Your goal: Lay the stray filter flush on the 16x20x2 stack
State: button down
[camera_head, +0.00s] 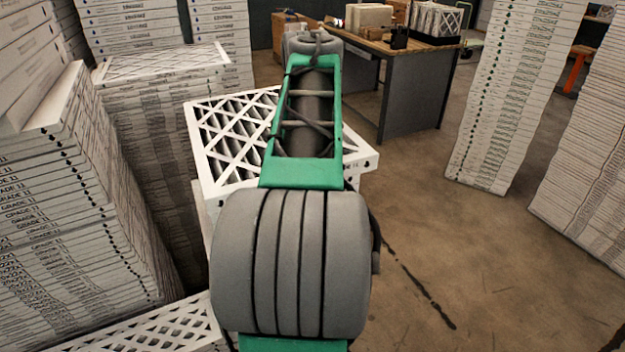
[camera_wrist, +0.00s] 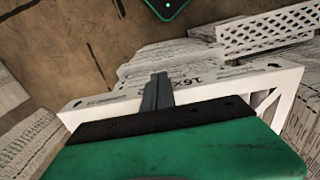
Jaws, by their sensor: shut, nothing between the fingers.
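A white filter with a lattice top over dark pleats (camera_head: 235,140) lies under my arm in the head view, on what seems to be a stack mostly hidden by the arm. Its right corner shows beyond the arm. In the wrist view, a white filter (camera_wrist: 225,88) with print reading "16x" on its edge face lies across the middle, probably the same one. My gripper (camera_wrist: 157,92) is shut and empty, its fingers against or just in front of that printed face; contact cannot be told. The gripper is hidden in the head view. How flush the filter lies is unclear.
Tall filter stacks stand at left (camera_head: 70,220) and right (camera_head: 510,90). A lower stack (camera_head: 165,62) stands behind left. A desk with boxes (camera_head: 400,85) is at the back. Another lattice filter (camera_head: 165,330) lies at bottom left. Brown floor (camera_head: 450,240) is open to the right.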

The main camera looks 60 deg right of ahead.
jog(key=w+d, duration=0.1)
jog(key=w, duration=0.1)
jog(key=w+d, duration=0.1)
jog(key=w, duration=0.1)
jog(key=w+d+p, duration=0.1)
jog(key=w, duration=0.1)
jog(key=shift+d, duration=0.35)
